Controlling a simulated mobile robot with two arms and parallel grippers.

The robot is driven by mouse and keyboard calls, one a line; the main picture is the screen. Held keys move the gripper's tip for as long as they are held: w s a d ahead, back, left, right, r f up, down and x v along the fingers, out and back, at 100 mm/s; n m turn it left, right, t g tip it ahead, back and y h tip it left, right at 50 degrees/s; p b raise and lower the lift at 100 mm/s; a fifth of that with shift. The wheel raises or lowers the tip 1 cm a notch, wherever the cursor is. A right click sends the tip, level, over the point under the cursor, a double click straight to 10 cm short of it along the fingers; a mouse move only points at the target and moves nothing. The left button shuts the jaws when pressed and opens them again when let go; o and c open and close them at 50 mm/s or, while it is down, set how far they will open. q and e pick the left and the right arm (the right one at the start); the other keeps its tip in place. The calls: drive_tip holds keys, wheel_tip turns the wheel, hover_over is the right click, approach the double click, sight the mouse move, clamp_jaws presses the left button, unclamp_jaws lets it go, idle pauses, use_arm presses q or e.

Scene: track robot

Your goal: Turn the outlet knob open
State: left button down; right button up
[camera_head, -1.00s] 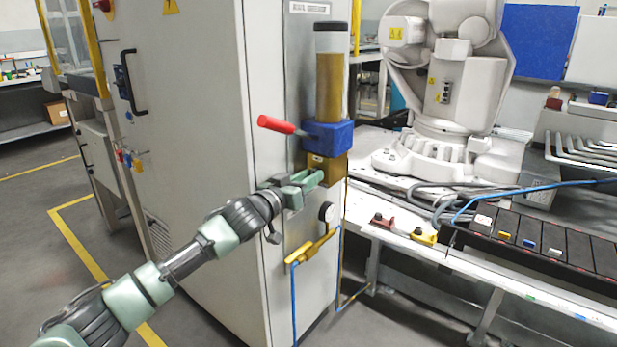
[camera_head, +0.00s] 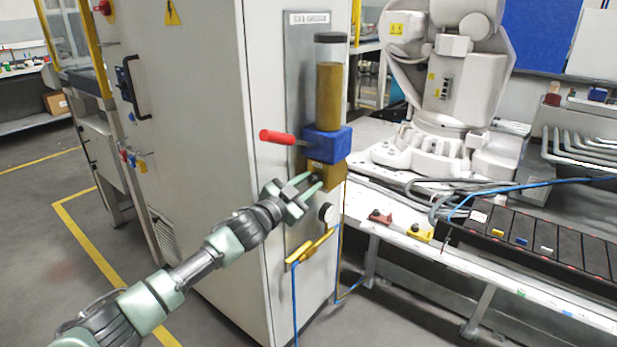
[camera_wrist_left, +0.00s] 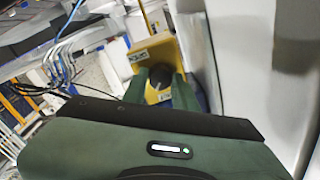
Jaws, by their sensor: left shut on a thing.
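The outlet knob (camera_head: 316,178) is small and dark, on the front of the brass block (camera_head: 330,172) below the blue valve body (camera_head: 326,142). My left gripper (camera_head: 314,180) reaches it from the lower left, one green finger on each side, shut on it. In the left wrist view the black knob (camera_wrist_left: 158,90) with a pale mark sits between the two green fingertips (camera_wrist_left: 160,86), and the yellow-brown block (camera_wrist_left: 152,54) is behind it. The fingers partly hide the knob in the head view. My right gripper is not in view.
A red lever (camera_head: 279,137) sticks out left of the blue body, above my gripper. A clear cylinder with amber filling (camera_head: 329,95) stands on top. A round gauge (camera_head: 327,213) and a yellow bar (camera_head: 310,246) are below. The grey cabinet (camera_head: 215,150) is close on the left.

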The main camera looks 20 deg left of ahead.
use_arm(q)
drive_tip(key=m+p, duration=0.1)
drive_tip(key=m, duration=0.3)
drive_tip(key=shift+m+p, duration=0.3)
drive_tip(key=shift+m, duration=0.1)
drive_tip(key=m, duration=0.2)
drive_tip(key=shift+m, duration=0.3)
drive_tip(key=shift+f+m+h+p, duration=0.1)
drive_tip(key=shift+m+h+p, duration=0.2)
drive_tip(key=shift+m, duration=1.1)
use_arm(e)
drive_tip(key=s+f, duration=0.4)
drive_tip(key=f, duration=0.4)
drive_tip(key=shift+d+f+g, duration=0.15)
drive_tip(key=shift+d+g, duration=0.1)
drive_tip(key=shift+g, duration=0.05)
use_arm(q)
drive_tip(key=c, duration=1.1)
unclamp_jaws()
